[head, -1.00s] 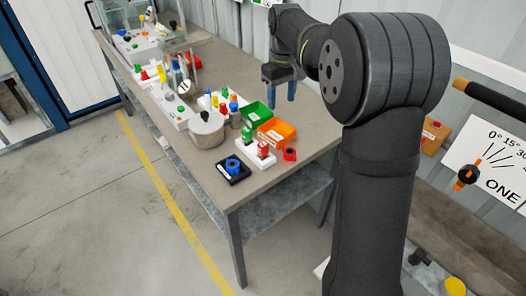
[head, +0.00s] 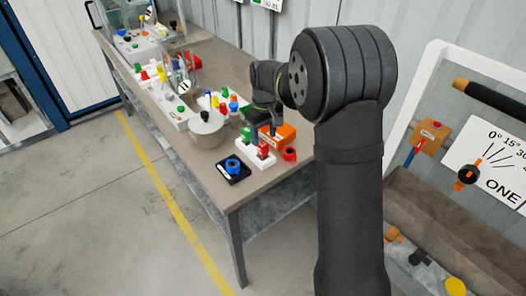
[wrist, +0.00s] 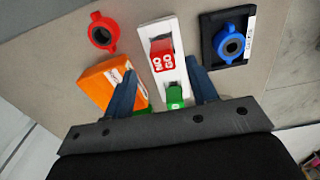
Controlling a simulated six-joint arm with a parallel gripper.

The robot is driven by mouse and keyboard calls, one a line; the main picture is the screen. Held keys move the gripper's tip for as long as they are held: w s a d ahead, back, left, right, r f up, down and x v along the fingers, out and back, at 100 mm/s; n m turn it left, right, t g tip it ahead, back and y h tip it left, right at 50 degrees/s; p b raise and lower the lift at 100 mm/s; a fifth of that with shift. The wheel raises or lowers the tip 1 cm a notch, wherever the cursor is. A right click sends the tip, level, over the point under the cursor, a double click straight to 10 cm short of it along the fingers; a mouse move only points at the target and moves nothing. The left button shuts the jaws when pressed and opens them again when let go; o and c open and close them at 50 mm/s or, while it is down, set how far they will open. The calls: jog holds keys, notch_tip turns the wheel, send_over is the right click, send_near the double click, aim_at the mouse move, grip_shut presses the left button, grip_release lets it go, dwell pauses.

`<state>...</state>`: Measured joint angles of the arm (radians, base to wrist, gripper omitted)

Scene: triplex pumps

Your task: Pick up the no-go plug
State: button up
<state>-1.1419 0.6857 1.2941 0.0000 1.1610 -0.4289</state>
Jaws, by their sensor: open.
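The no-go plug is a red block marked "NO GO" (wrist: 163,60) standing in a white holder (wrist: 147,32) in the wrist view. In the head view the red plug (head: 263,151) stands at the front of the holder. A green plug (wrist: 175,96) shares the holder, on the side nearer my gripper. My gripper (wrist: 164,76) is open and empty. Its blue fingers reach out on either side of the holder, with the red plug a little beyond the tips. In the head view my gripper (head: 262,132) is over the back of the holder and partly hides things there.
A loose red ring (head: 290,154) and a blue ring on a black base (head: 233,168) flank the holder. A metal pot (head: 207,130) stands to the left. The front table corner is bare.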

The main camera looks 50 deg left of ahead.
aim_at(263, 144)
jog(key=f, duration=0.5)
jog(key=shift+s+f, duration=0.1)
jog(key=shift+s, duration=0.1)
jog(key=shift+c, duration=0.2)
jog(key=c, duration=1.1)
